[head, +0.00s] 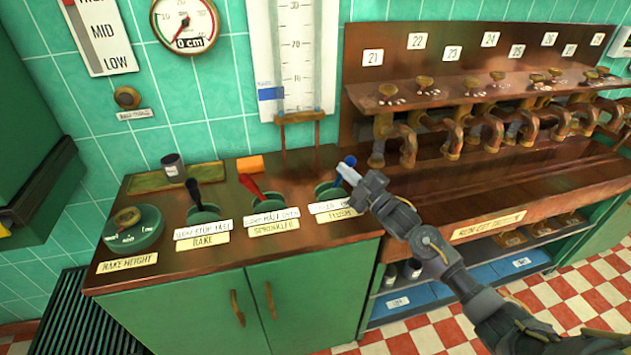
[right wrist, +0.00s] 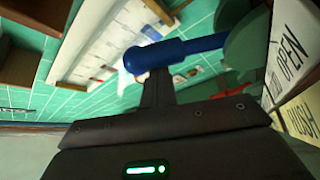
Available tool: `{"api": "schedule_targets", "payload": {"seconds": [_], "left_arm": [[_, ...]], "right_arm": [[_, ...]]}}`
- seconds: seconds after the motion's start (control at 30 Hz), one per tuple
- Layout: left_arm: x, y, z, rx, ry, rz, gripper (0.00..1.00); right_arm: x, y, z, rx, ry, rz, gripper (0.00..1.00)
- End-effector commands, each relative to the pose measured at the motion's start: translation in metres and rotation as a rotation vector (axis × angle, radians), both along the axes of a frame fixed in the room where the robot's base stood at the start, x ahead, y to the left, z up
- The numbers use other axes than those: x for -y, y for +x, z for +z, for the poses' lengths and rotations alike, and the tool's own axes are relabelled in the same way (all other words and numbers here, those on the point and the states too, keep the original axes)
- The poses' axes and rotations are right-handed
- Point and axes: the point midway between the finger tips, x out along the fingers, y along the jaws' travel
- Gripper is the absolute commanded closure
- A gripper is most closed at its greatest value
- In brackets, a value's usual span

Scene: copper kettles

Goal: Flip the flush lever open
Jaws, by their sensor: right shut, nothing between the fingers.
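The flush lever (head: 350,160) is blue, with its round green base (head: 327,190) on the wooden counter above the FLUSH label (head: 340,214). In the right wrist view the lever (right wrist: 185,48) runs from a knob at the left to its green base (right wrist: 250,45) at the right. My right gripper (head: 347,174) is at the lever, covering part of it in the head view. Its narrow fingers (right wrist: 157,88) are shut with nothing between them, right beside the knob end; I cannot tell whether they touch it. My left gripper is out of view.
Left of it stand the red sprinkler lever (head: 250,186), the black rake lever (head: 194,192) and the green rake height dial (head: 132,228). An orange block (head: 250,164) and a dark cup (head: 173,167) sit behind them. Several brass taps line the wooden trough (head: 470,190) at right.

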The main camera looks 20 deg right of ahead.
Motion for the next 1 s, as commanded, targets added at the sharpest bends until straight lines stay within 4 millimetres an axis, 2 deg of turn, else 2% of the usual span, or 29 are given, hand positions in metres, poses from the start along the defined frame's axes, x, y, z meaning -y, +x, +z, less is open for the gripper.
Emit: {"api": "schedule_targets", "payload": {"seconds": [0.17, 0.33, 0.37, 0.4, 0.7, 1.0], "left_arm": [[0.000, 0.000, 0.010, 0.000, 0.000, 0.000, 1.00], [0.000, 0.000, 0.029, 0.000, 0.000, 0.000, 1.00], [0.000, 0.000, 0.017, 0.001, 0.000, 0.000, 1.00], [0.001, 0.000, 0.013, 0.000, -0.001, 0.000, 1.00], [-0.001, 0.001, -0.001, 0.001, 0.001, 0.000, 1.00], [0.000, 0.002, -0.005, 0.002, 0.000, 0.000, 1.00]], "right_arm": [[-0.011, -0.002, 0.009, 0.000, 0.001, 0.000, 1.00], [-0.039, -0.007, 0.025, 0.000, 0.003, 0.001, 1.00], [-0.030, -0.015, 0.012, -0.002, -0.003, -0.002, 1.00], [-0.025, -0.024, 0.008, -0.002, -0.003, -0.002, 1.00], [0.001, -0.074, -0.003, -0.001, -0.002, 0.001, 1.00], [0.011, -0.092, -0.005, 0.000, 0.000, 0.000, 1.00]]}}
